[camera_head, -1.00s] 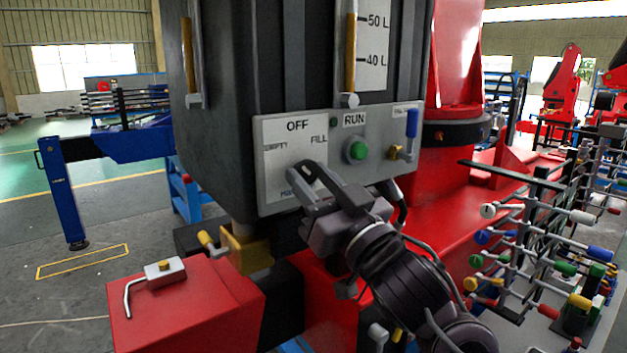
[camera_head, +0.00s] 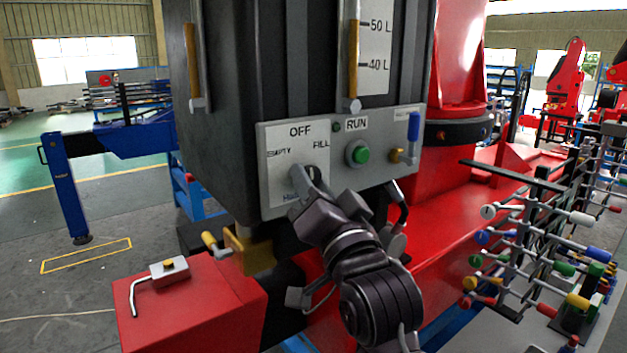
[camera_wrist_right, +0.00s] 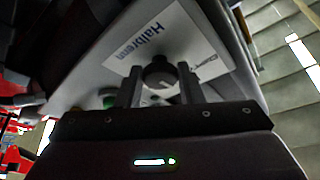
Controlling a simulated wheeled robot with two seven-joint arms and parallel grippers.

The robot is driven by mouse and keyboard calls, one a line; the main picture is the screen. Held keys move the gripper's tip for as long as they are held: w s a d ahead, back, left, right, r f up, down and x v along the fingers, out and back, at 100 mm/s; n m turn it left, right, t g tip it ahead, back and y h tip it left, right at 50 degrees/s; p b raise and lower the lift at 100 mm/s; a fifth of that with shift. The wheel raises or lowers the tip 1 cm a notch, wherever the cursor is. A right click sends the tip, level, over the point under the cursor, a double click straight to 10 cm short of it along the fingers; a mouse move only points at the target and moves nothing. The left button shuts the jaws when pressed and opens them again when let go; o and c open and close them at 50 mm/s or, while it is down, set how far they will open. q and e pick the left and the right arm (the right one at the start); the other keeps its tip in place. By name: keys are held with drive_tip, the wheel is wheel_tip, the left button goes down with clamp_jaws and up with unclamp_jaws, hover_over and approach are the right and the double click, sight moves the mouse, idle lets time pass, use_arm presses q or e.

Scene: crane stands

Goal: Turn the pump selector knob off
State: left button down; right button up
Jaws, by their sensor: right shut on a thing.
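The pump selector knob (camera_head: 313,173) is a small dark knob on a white label plate (camera_head: 273,180) on the grey control panel. The plate reads OFF at the top, EMPTY at the left and FILL at the right; a lower label is partly covered. My right gripper (camera_head: 306,182) is shut on the knob from the front. In the right wrist view the dark knob (camera_wrist_right: 160,73) sits between the two fingers of my right gripper (camera_wrist_right: 160,88). The knob's pointing direction is hidden by the fingers. My left gripper is not in view.
A green RUN button (camera_head: 358,154) and a blue-handled valve (camera_head: 413,130) are right of the knob. A red box (camera_head: 190,305) with a bent lever (camera_head: 150,280) stands below left. A rack of coloured levers (camera_head: 545,250) is at the right.

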drive_tip(key=shift+r+m+h, duration=0.1)
drive_tip(key=shift+m+h, duration=0.3)
drive_tip(key=shift+m, duration=0.5)
drive_tip(key=shift+m+p, duration=0.3)
drive_tip(key=o, duration=1)
drive_tip(key=shift+c, duration=0.2)
drive_tip(key=b+v, duration=0.3)
drive_tip(key=v, duration=0.4)
drive_tip(key=shift+s, duration=0.4)
drive_tip(key=shift+d, duration=0.15)
